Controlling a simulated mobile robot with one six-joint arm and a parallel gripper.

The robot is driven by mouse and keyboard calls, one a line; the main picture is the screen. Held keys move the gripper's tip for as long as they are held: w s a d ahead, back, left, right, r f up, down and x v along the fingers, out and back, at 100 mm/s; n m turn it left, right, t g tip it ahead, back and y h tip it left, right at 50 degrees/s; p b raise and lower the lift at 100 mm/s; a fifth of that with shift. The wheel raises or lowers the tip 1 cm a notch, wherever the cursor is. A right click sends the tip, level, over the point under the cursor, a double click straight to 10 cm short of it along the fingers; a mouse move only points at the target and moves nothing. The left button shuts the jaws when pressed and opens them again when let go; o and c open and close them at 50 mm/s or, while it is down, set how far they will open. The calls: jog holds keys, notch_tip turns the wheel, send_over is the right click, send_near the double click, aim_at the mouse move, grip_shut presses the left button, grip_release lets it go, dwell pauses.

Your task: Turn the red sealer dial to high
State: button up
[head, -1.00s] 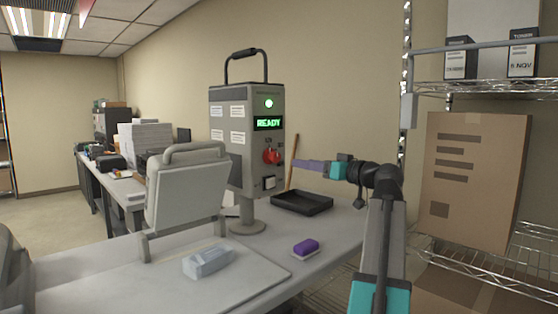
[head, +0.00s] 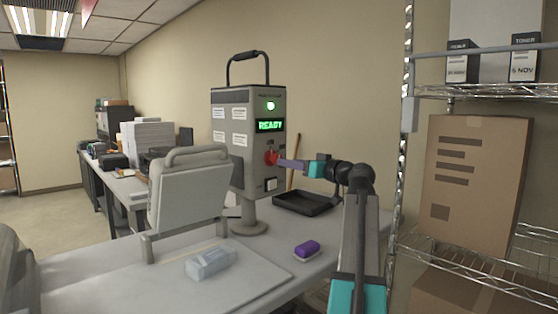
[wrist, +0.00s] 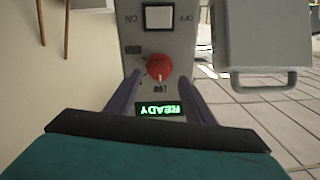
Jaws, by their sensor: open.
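The red sealer dial (head: 271,157) is on the front of a grey control box, below a lit green READY display (head: 270,125). In the wrist view the dial (wrist: 159,69) shows upside down, with small markings around it too small to read. My gripper (head: 281,161) reaches from the right to the dial in the head view. In the wrist view its two purple fingers (wrist: 165,88) are open, one on each side of the display, with the tips near the dial. I cannot tell whether they touch it.
A white rocker switch (wrist: 159,17) marked ON and OFF is near the dial. A black tray (head: 305,203), a purple-topped eraser-like block (head: 306,249) and a grey-blue block (head: 210,262) lie on the bench. A wire shelf with boxes (head: 472,185) stands at the right.

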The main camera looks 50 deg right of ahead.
aim_at(275, 159)
jog(key=shift+w+p, duration=0.5)
jog(key=shift+w, duration=2.15)
jog(key=shift+c, duration=0.3)
